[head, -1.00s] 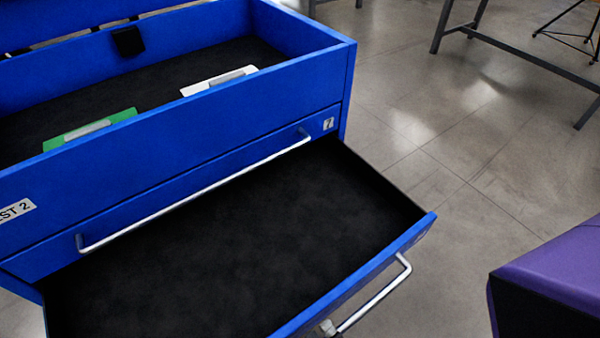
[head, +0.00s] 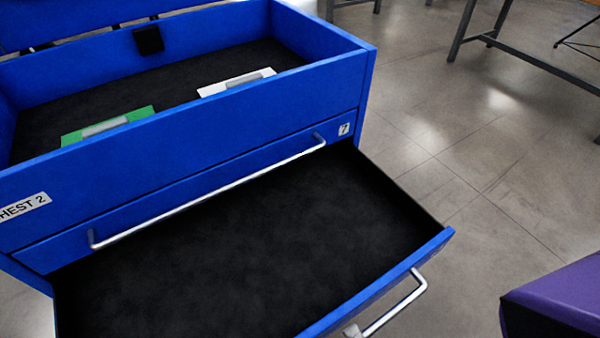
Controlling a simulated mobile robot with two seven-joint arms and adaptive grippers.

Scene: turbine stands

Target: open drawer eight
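The blue chest has a drawer (head: 250,245) pulled well out below the drawer marked 7. I take it for drawer eight, but its own number does not show. Its black-lined inside is empty. Its bar handle (head: 405,305) runs along the front and off the bottom edge. A small pale tip (head: 351,330) shows beside this handle at the bottom edge. It may be a fingertip of my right gripper, but too little shows to tell whether it grips. My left gripper is not in view.
Drawer seven (head: 215,190) is shut above the open drawer. The chest's open top (head: 200,120), labelled CHEST 2, holds a green item (head: 75,136) and a white item (head: 215,90). A purple-topped block (head: 560,295) stands at lower right. Grey floor (head: 490,215) is clear between.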

